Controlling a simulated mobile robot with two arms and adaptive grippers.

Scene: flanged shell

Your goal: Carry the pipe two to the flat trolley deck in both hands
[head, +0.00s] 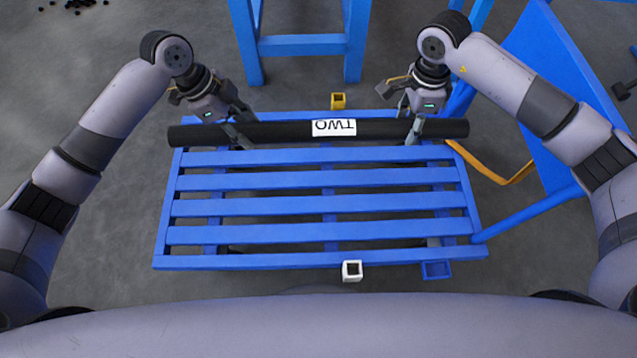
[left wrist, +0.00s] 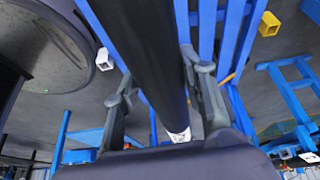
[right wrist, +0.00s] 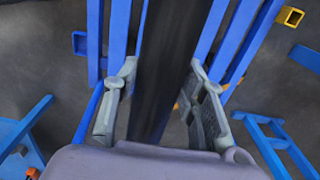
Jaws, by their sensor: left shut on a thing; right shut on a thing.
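The pipe two (head: 270,132) is a long black tube with a white label reading TWO, upside down in the head view. It lies crosswise along the far side of a blue slatted deck (head: 320,206), roughly level. My left gripper (head: 240,138) is shut on the pipe left of the label. My right gripper (head: 413,131) is shut on it near its right end. The pipe runs between the fingers in the left wrist view (left wrist: 155,60) and the right wrist view (right wrist: 166,75). I cannot tell whether the pipe touches the slats.
A blue frame (head: 303,45) stands behind the deck, and a blue slanted panel (head: 555,75) stands at the right. A yellow bar (head: 500,177) bends out by the deck's right side. Small square tubes, yellow (head: 338,101) and white (head: 352,270), show at the deck's edges. The slats nearer me are bare.

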